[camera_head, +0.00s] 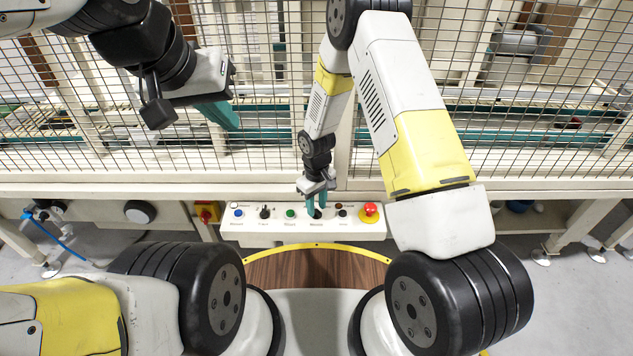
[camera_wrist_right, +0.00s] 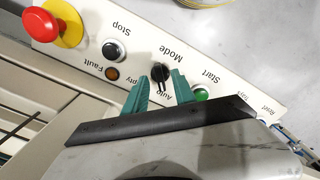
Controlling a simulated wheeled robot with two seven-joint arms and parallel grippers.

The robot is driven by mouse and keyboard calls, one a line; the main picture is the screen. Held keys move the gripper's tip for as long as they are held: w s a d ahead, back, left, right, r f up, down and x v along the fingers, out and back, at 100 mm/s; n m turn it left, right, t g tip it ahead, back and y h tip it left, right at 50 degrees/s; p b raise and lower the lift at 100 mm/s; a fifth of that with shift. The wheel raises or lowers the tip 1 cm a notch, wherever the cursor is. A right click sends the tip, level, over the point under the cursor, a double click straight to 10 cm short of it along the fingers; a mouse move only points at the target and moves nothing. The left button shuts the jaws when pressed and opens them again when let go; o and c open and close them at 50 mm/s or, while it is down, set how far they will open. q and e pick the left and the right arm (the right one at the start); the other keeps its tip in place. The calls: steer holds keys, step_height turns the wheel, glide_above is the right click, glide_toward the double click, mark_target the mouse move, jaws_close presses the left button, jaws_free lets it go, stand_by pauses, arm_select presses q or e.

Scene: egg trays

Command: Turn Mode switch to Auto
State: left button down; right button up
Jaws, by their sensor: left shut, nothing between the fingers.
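The Mode switch (camera_wrist_right: 160,73) is a black rotary knob on the white control panel (camera_head: 258,228), below the word "Mode" in the upside-down right wrist view. An "Auto" label lies near it, between my fingers. My right gripper (camera_wrist_right: 161,80) is open, with one teal finger on each side of the knob and gaps visible. Whether the fingertips touch the knob I cannot tell. In the head view my right gripper (camera_head: 317,200) points down at the panel and partly hides the switch. My left gripper (camera_head: 222,115) is shut and empty, raised at the upper left before the mesh fence.
Beside the switch are a green Start button (camera_wrist_right: 201,94), a black Stop button (camera_wrist_right: 113,50), an orange Fault lamp (camera_wrist_right: 112,73) and a red emergency stop (camera_head: 370,211). A red-yellow rotary switch (camera_head: 207,211) sits left of the panel. A mesh fence (camera_head: 270,150) stands behind.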

mark_target(316, 209)
step_height(316, 209, up, 7)
steer(key=shift+r, duration=0.1)
stand_by(0.6)
